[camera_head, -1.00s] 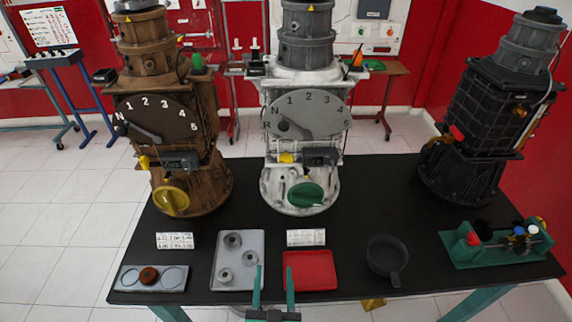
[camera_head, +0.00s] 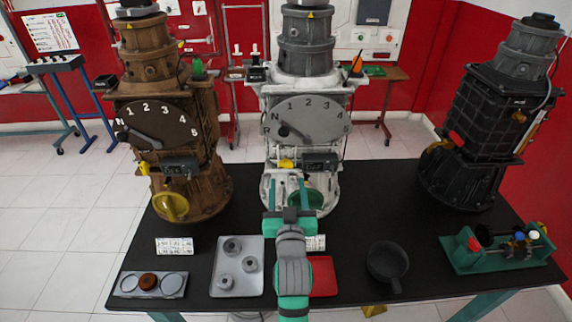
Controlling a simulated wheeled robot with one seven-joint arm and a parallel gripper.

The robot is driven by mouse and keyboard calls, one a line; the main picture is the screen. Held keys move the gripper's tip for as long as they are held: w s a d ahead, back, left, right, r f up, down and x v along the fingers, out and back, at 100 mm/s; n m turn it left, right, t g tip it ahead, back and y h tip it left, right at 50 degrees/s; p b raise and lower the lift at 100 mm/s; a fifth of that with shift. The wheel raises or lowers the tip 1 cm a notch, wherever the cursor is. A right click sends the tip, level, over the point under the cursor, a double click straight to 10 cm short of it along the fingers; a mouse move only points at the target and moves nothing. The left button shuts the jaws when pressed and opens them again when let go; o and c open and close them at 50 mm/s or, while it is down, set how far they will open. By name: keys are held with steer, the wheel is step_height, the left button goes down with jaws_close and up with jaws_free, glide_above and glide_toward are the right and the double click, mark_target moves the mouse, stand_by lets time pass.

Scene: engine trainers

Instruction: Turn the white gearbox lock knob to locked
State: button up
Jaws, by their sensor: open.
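The white gearbox (camera_head: 300,86) stands upright on the black table (camera_head: 350,235), in the middle of the row. A green round knob (camera_head: 314,198) is low on its front. Higher up is a grey dial (camera_head: 322,128) marked N and 1 to 5, with a dark pointer (camera_head: 292,132). My gripper (camera_head: 288,190) is open, fingers pointing at the gearbox's lower front. Its right finger overlaps the knob in this view; its left finger is left of it. I cannot tell whether it touches the knob. The knob's left and lower parts are partly hidden.
A brown gearbox (camera_head: 150,88) with a yellow knob (camera_head: 171,207) stands left, a black gearbox (camera_head: 478,120) right. In front lie a grey tray (camera_head: 222,284), a red tray (camera_head: 323,275), a dark pan (camera_head: 388,258) and a green stand (camera_head: 465,257). The table right of the white gearbox is clear.

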mark_target(286, 166)
steer(key=w, duration=1)
steer(key=shift+w+d, duration=0.1)
steer(key=shift+c, duration=0.3)
steer(key=c, duration=1)
